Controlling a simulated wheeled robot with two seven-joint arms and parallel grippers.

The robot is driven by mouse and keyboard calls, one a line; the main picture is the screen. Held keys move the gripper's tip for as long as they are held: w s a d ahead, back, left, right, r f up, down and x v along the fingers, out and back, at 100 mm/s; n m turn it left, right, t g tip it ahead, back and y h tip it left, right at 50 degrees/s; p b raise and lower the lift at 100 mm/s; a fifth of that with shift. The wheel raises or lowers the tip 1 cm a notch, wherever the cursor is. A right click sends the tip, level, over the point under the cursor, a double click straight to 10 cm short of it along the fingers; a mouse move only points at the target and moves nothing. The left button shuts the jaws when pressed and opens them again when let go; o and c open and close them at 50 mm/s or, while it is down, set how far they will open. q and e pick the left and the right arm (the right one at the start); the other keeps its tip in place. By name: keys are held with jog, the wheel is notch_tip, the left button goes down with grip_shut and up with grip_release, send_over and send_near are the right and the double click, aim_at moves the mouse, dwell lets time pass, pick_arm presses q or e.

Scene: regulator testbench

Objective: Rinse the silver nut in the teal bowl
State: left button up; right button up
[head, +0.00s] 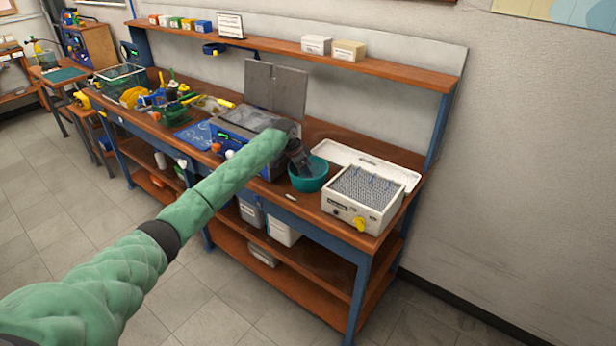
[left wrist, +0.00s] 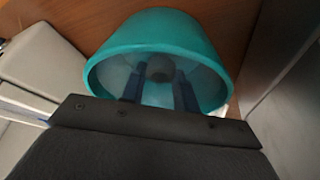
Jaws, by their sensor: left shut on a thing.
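The teal bowl (head: 311,184) stands on the wooden bench, left of a white box. It also fills the upper middle of the left wrist view (left wrist: 150,34). My left gripper (head: 305,170) reaches down from above with its fingers inside the bowl. In the left wrist view the two dark fingers (left wrist: 160,82) are shut on a small round grey thing, which looks like the silver nut (left wrist: 160,67). The nut is hidden in the head view. I cannot tell whether it touches the bowl's bottom. My right gripper is not in view.
The white box (head: 350,213) with a pegged top and yellow knob stands close right of the bowl. A white tray (head: 335,152) lies behind. A grey-lidded blue case (head: 240,118) is to the left. A small pale piece (head: 291,196) lies near the bench's front edge. A shelf (head: 385,72) runs above.

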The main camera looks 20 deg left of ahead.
pick_arm(q)
jog(key=shift+r+p, duration=0.3)
jog(key=shift+f, duration=0.4)
dwell(0.5)
jog(key=shift+r+p, duration=0.4)
jog(key=shift+p, duration=0.05)
jog(key=shift+f, duration=0.4)
dwell(0.6)
jog(key=shift+r, duration=0.1)
dwell(0.4)
jog(key=shift+r+p, duration=2.55)
jog(key=shift+r, duration=1.1)
notch_tip(320, 180, up, 4)
jog(key=p, duration=0.2)
jog(key=shift+p, duration=0.35)
